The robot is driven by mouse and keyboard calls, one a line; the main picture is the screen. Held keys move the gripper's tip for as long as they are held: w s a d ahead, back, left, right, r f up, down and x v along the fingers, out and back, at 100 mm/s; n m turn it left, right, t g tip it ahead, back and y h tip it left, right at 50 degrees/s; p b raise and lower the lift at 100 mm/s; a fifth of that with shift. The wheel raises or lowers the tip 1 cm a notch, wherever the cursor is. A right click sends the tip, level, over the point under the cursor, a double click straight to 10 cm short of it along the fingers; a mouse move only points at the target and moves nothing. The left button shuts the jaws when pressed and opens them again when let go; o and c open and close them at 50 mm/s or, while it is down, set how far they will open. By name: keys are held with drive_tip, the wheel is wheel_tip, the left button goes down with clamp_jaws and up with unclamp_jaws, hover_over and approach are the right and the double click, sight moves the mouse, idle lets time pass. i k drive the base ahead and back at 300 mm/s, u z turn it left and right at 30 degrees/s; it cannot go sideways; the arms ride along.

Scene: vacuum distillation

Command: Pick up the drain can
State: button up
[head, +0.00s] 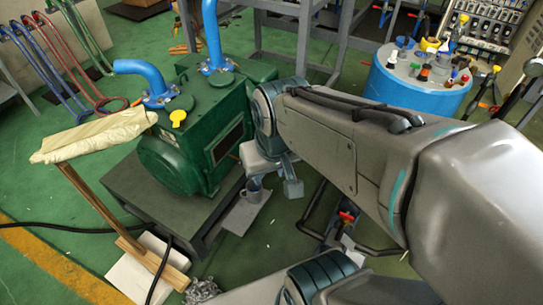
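The drain can looks to be the small grey metal cup (252,192) in the middle of the head view, low beside the green pump. It seems to stand upright on a grey sheet (246,216). My gripper (273,184) points down right above and beside the can. One finger shows clearly to the right of the can, apart from it. The other is close to the can's rim and partly hidden, so I cannot tell whether it touches. The fingers look spread, with nothing visibly held between them.
The green pump (195,150) with blue pipes sits on a dark plinth (150,200) left of the can. A blue drum (415,90) stands back right. A red-handled valve (346,216) is on the floor to the right.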

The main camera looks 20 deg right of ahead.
sight(251, 193)
drive_tip(key=z, duration=0.2)
drive_tip(key=k, duration=0.5)
drive_tip(key=u, duration=1.65)
drive_tip(key=i, duration=1.35)
drive_tip(key=z, duration=2.85)
drive_tip(key=i, duration=0.3)
drive_tip(key=u, duration=0.05)
